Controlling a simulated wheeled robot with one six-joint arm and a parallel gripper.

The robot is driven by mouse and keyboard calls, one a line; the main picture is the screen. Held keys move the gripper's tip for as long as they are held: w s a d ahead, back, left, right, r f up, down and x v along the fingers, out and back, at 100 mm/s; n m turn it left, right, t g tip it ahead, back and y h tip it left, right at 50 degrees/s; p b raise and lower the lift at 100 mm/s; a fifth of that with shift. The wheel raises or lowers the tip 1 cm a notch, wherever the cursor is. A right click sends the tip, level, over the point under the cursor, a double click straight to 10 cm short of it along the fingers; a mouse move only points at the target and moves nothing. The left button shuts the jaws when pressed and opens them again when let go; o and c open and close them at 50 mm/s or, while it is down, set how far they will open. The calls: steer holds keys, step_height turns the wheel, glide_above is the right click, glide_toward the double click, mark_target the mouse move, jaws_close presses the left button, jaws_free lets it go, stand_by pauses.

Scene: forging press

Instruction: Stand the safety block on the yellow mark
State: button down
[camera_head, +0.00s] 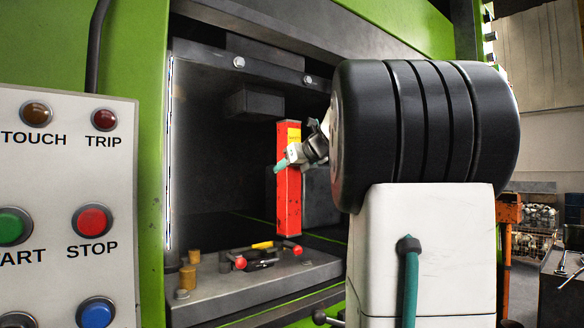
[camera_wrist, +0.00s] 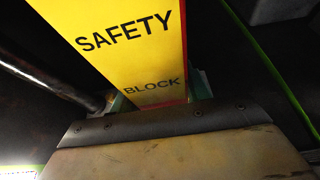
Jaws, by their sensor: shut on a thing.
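The safety block (camera_head: 289,205) is a tall red bar with a yellow label, held upright inside the press opening. Its yellow "SAFETY BLOCK" face (camera_wrist: 128,45) fills the upper middle of the wrist view. My gripper (camera_head: 285,162) is shut on the block at about mid-height. In the wrist view green finger pads show on both sides of it. The block's lower end looks to be above the press bed (camera_head: 215,296), though the gap is hard to judge. A small yellow patch (camera_head: 262,245), perhaps the yellow mark, shows on the bed left of the block.
Dark tools with red ends (camera_head: 262,262) lie on the bed below the block. Brass posts (camera_head: 187,277) stand at its left. A dark upper die (camera_head: 252,101) hangs above. The control panel (camera_head: 66,200) is at the left, the green press frame (camera_head: 152,190) beside it.

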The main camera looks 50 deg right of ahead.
steer(key=d+x, duration=0.1)
steer(key=x, duration=1.3)
steer(key=shift+d+f, duration=0.2)
steer(key=shift+d, duration=0.1)
steer(key=shift+s+f, duration=0.1)
steer(key=shift+f, duration=0.3)
stand_by(1.3)
steer(key=c, duration=0.6)
jaws_free()
steer(key=shift+a, duration=0.1)
steer(key=shift+f, duration=0.15)
steer(key=v, duration=0.8)
